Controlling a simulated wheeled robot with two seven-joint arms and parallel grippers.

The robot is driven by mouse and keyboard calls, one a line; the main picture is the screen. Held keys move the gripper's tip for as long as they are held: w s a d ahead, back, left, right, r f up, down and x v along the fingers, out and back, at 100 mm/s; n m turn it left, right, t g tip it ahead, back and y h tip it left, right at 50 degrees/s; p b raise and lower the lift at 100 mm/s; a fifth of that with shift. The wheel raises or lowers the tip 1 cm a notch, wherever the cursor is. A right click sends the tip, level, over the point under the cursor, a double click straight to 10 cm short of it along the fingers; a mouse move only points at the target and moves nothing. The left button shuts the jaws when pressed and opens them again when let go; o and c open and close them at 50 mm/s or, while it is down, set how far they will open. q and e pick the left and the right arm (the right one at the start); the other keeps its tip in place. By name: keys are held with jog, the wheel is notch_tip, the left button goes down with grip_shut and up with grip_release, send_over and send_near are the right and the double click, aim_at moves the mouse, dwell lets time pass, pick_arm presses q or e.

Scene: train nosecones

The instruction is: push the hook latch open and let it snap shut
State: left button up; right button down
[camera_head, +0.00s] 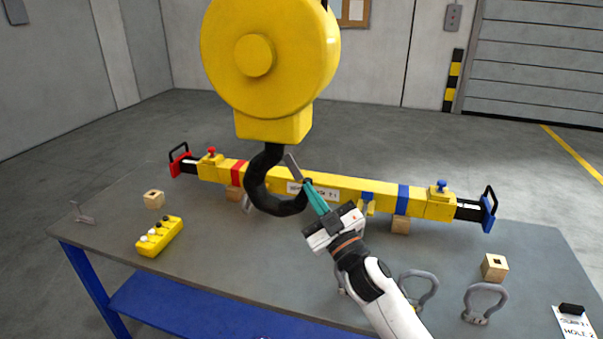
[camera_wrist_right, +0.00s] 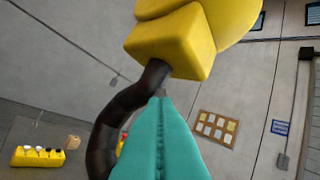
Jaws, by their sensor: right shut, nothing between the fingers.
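A black crane hook (camera_head: 256,190) hangs from a yellow hook block (camera_head: 270,60) above the table. Its grey latch (camera_head: 294,167) shows as a short slanted bar across the upper right of the hook's mouth. My right gripper (camera_head: 308,184) has teal fingers, shut and empty, with the tips at the latch's lower end by the hook tip; I cannot tell whether they touch. In the right wrist view the shut fingers (camera_wrist_right: 160,105) point up at the hook's neck, the dark hook (camera_wrist_right: 118,115) curves to their left, and the latch is mostly hidden behind the tips. My left gripper is out of view.
A yellow spreader beam (camera_head: 345,187) with red and blue ends lies across the table behind the hook. A yellow button box (camera_head: 160,236), wooden blocks (camera_head: 495,267) and grey shackles (camera_head: 485,300) stand around it. The table's front middle (camera_head: 240,275) is clear.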

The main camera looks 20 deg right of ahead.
aim_at(292, 166)
jog(key=w, duration=0.3)
jog(key=w+p, duration=0.1)
jog(key=w, duration=0.1)
jog(key=shift+w+a+r, duration=0.1)
jog(key=shift+a+r, duration=0.2)
jog(key=shift+w+f, duration=0.25)
jog(key=shift+w, duration=0.3)
